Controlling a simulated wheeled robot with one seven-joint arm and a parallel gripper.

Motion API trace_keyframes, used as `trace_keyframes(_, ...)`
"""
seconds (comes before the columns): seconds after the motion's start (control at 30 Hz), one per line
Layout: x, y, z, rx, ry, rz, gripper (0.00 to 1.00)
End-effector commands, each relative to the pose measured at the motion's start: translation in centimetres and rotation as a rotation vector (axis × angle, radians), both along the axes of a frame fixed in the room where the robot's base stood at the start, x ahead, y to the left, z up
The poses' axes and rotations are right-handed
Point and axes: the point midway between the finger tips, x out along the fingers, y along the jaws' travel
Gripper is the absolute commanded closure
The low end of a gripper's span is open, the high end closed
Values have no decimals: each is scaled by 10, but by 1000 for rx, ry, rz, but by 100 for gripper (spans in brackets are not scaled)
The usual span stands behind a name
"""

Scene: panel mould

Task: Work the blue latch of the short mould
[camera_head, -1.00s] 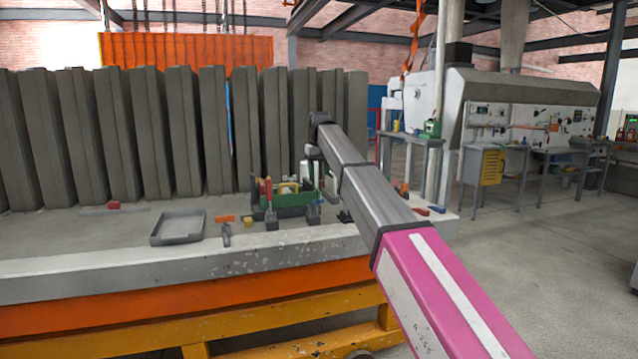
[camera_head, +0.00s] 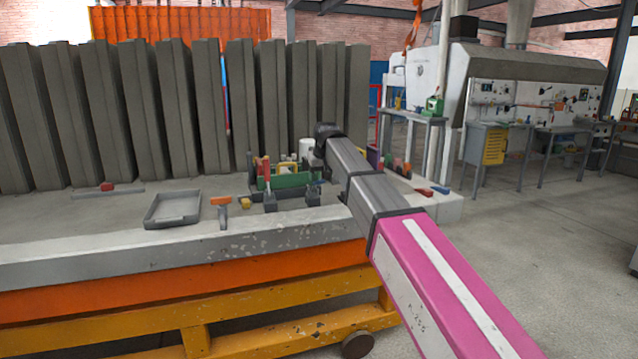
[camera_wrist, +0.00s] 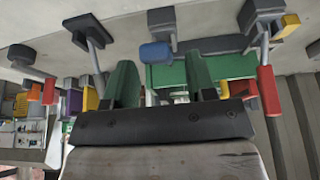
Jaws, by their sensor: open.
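My gripper (camera_wrist: 160,64) shows in the wrist view as two green fingers, spread apart and empty. A blue latch handle (camera_wrist: 156,52) appears between and just beyond the fingertips; I cannot tell whether they touch it. A green mould part (camera_wrist: 234,67) lies behind the fingers and is partly covered by them. In the head view the green mould (camera_head: 290,181) stands on the bench by the end of my arm. There my gripper is hidden behind the wrist and the clutter, and the blue handle is too small to make out surely.
In the head view a grey tray (camera_head: 173,222) and an orange-topped tool (camera_head: 221,207) lie left of the mould. Tall grey slabs (camera_head: 205,110) line the bench's back.

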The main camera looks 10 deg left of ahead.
Motion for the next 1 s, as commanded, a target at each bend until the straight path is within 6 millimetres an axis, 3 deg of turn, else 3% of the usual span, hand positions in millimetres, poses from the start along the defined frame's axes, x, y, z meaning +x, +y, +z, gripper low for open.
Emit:
trace_keyframes(0.2,8,5,-22,-1,1,0,49)
trace_keyframes(0.6,10,6,-28,-1,1,0,49)
trace_keyframes(0.77,10,6,-28,-1,1,0,100)
trace_keyframes(1.0,14,8,-25,-15,25,0,100)
